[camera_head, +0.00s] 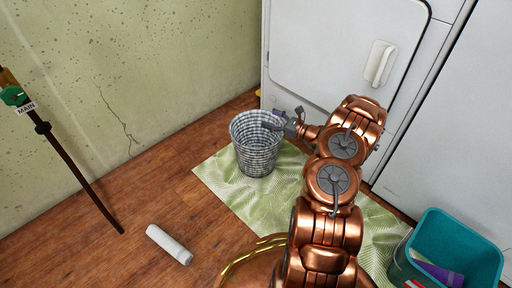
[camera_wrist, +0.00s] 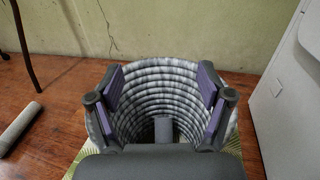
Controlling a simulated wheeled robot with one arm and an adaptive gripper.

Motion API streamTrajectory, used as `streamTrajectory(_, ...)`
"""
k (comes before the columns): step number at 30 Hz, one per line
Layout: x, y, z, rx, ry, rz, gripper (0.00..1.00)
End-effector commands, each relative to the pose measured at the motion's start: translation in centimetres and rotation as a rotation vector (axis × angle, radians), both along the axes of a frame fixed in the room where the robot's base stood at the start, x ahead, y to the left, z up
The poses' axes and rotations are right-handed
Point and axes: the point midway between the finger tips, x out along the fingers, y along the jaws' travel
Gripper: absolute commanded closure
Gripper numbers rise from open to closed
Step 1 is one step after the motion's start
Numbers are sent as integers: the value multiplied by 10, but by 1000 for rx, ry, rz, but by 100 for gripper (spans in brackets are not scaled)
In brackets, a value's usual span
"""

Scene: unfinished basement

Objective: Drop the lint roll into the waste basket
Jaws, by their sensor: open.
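The waste basket (camera_head: 257,158) is a grey-and-white ribbed round basket, upright on a green patterned mat. It also fills the middle of the wrist view (camera_wrist: 160,73). A white roll (camera_head: 169,245), which looks like the lint roll, lies on the wood floor left of the mat. It also shows at the left edge of the wrist view (camera_wrist: 18,127). My gripper (camera_head: 271,125) is at the basket's right rim. In the wrist view my gripper (camera_wrist: 160,88) has its fingers spread apart over the basket mouth. A short grey piece shows low between them; I cannot tell what it is.
The green mat (camera_head: 226,180) lies under the basket. A white appliance (camera_head: 345,50) stands behind, close to the gripper. A teal bin (camera_head: 455,237) with items inside is at the lower right. A dark pipe (camera_head: 75,165) stands at the left. The wood floor at left is mostly clear.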

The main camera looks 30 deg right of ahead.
Motion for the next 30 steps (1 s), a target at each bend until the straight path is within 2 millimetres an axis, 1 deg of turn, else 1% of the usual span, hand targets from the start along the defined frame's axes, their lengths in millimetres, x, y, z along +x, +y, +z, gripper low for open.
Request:
streamTrajectory(1,-9,-6,0,0,-1,-4,21)
streamTrajectory(6,-37,-20,1,1,-2,-3,21)
streamTrajectory(12,-59,-31,1,1,-2,-2,21)
streamTrajectory(18,-66,-34,0,0,-1,0,21)
streamTrajectory(30,-66,-34,1,0,-1,1,21)
